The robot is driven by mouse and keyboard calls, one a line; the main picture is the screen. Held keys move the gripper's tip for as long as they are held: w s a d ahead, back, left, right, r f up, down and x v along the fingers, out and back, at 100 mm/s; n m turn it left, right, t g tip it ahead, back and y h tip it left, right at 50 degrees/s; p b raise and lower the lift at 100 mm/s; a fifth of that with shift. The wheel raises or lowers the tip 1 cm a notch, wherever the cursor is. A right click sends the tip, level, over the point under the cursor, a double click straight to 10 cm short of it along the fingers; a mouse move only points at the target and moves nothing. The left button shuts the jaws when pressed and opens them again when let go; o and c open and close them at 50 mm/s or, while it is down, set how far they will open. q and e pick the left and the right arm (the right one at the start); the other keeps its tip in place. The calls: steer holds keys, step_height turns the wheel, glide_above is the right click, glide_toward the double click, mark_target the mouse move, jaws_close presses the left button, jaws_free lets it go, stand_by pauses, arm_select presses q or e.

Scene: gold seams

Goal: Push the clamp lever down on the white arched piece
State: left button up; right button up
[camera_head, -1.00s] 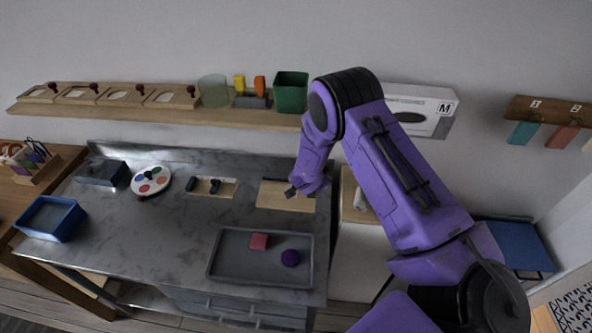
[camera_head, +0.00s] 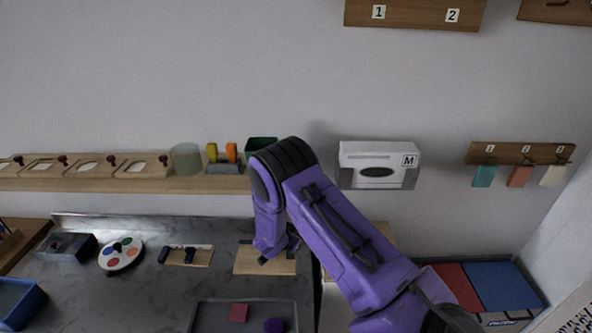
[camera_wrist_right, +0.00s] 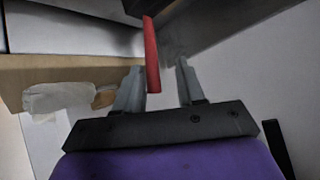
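A slim red bar (camera_wrist_right: 152,55) stands out from a dark block (camera_wrist_right: 130,8) in the right wrist view; I cannot tell if it is the clamp lever. It lies between the fingers of my right gripper (camera_wrist_right: 159,85), which are spread apart and do not pinch it. In the head view my right gripper (camera_head: 279,250) is over a light wooden board (camera_head: 262,268) at the bench's right end. A whitish, uneven piece (camera_wrist_right: 65,98) lies against wood left of the fingers; I cannot make out an arch. My left gripper is out of view.
A grey tray (camera_head: 205,317) holds a red block (camera_head: 238,312) and a purple piece (camera_head: 274,325). A paint palette (camera_head: 121,254) and a board with dark tools (camera_head: 200,262) lie left. The wall shelf (camera_head: 215,184) runs behind. A white box (camera_head: 400,153) is on the wall.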

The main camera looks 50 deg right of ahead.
steer(key=shift+w+a, duration=0.1)
steer(key=shift+s+r, duration=0.1)
steer(key=shift+s, duration=0.1)
steer(key=b+v, duration=0.2)
steer(key=v, duration=0.8)
steer(key=shift+w+a, duration=0.15)
